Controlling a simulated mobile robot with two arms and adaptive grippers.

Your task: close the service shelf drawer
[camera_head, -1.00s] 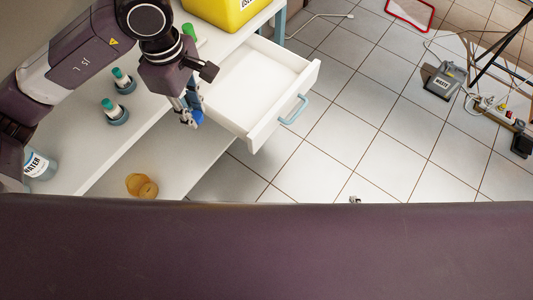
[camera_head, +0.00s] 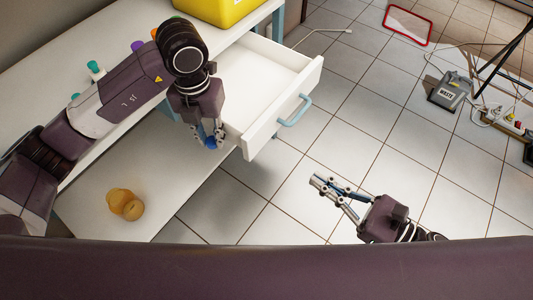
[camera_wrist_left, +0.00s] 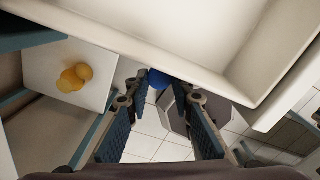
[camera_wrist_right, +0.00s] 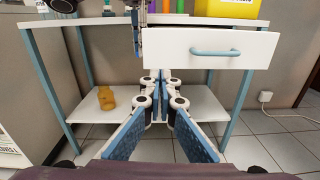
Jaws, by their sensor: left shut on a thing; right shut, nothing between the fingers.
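The service shelf drawer (camera_head: 262,80) is pulled out and looks empty inside. Its white front carries a light blue handle (camera_head: 295,111); the handle also shows in the right wrist view (camera_wrist_right: 215,52). My left gripper (camera_head: 211,140) is at the drawer's near side wall, shut on a small blue object (camera_wrist_left: 157,79) that is mostly hidden. My right gripper (camera_head: 318,184) is shut and empty over the floor, in front of the drawer and apart from the handle. It also shows in the right wrist view (camera_wrist_right: 161,76), pointing toward the shelf below the drawer.
The white shelf unit has a lower shelf (camera_head: 150,205) with an orange-brown item (camera_head: 124,203). A yellow container (camera_head: 222,10) stands on top near the drawer. A grey waste box (camera_head: 448,90), cables and a red-edged panel (camera_head: 408,25) lie on the floor. The tiles before the drawer are clear.

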